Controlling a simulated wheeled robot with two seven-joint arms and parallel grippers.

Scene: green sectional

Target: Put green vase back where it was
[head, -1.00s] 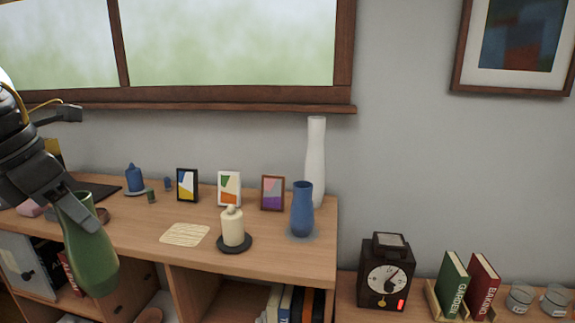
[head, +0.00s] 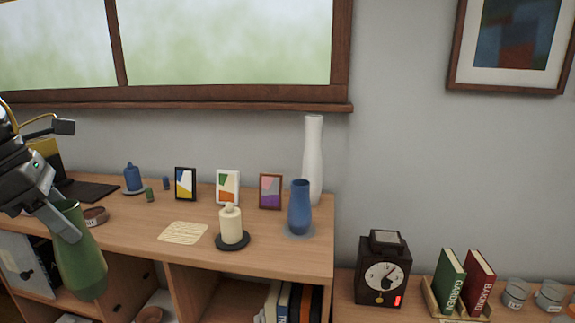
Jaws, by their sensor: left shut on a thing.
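The green vase (head: 80,262) is at the lower left of the head view, tilted, in front of the shelf unit's front edge. My left gripper (head: 68,222) is shut on the vase near its rim and holds it up. The wooden shelf unit's top (head: 130,238) stretches behind it. My right gripper is not in the view.
On the top stand a blue vase (head: 300,208), a white vase (head: 313,160), a cream candle (head: 231,223), small picture frames (head: 228,187), a blue candle (head: 132,178) and a woven mat (head: 183,233). A clock (head: 383,270) and books (head: 449,282) stand on a lower surface at right.

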